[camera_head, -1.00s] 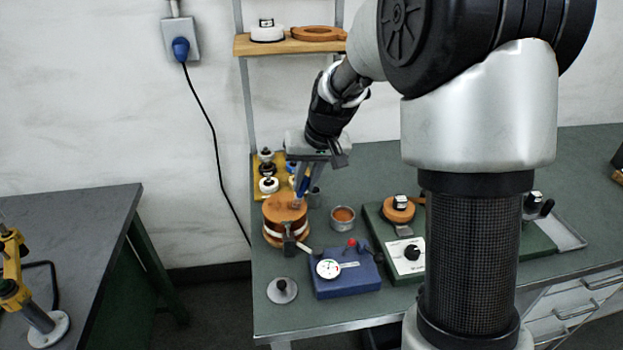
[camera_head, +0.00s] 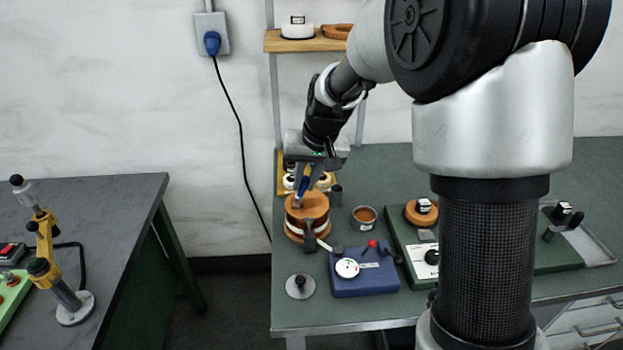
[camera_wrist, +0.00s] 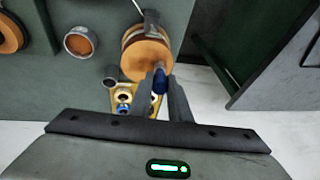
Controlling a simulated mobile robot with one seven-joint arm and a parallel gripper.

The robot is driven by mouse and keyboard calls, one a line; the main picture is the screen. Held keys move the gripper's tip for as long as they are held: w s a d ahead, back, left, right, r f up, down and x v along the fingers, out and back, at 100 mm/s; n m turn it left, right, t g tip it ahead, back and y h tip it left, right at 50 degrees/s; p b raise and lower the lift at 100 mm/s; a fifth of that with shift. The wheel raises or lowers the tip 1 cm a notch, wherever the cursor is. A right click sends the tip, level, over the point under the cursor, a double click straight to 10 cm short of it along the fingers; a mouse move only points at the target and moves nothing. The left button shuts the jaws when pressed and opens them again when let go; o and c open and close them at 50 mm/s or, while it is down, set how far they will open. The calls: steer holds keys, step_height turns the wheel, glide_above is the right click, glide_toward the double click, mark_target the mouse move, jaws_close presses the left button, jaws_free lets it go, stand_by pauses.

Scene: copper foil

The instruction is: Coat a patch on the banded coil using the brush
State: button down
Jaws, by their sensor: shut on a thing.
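The banded coil (camera_head: 318,226), copper-brown with a pale band around its side, stands upright near the left end of the green bench. In the wrist view the coil (camera_wrist: 146,58) is just beyond my fingertips. My gripper (camera_head: 308,178) is shut on the brush (camera_head: 302,187), whose blue handle (camera_wrist: 159,83) shows between the fingers. The brush points down at the left part of the coil's top. I cannot tell whether its bristles touch; the tip is small and partly hidden. A metal cup (camera_head: 364,217) with brown contents stands right of the coil.
A yellow rack (camera_head: 283,184) of spools is behind the coil. A blue gauge box (camera_head: 372,280) and a metal disc with a knob (camera_head: 300,287) are in front. A green winding device (camera_head: 405,240) is to the right. A floor gap separates the left table (camera_head: 110,215).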

steer(key=s+d+b, duration=0.1)
steer(key=d+b, duration=0.1)
steer(key=d, duration=0.5)
steer(key=shift+s+d, duration=0.15)
steer(key=shift+d, duration=0.1)
stand_by(1.4)
steer(key=shift+r, duration=0.15)
steer(key=shift+r+p, duration=1.85)
steer(key=shift+r, duration=1.05)
step_height(320, 180, up, 3)
steer(key=shift+p, duration=1)
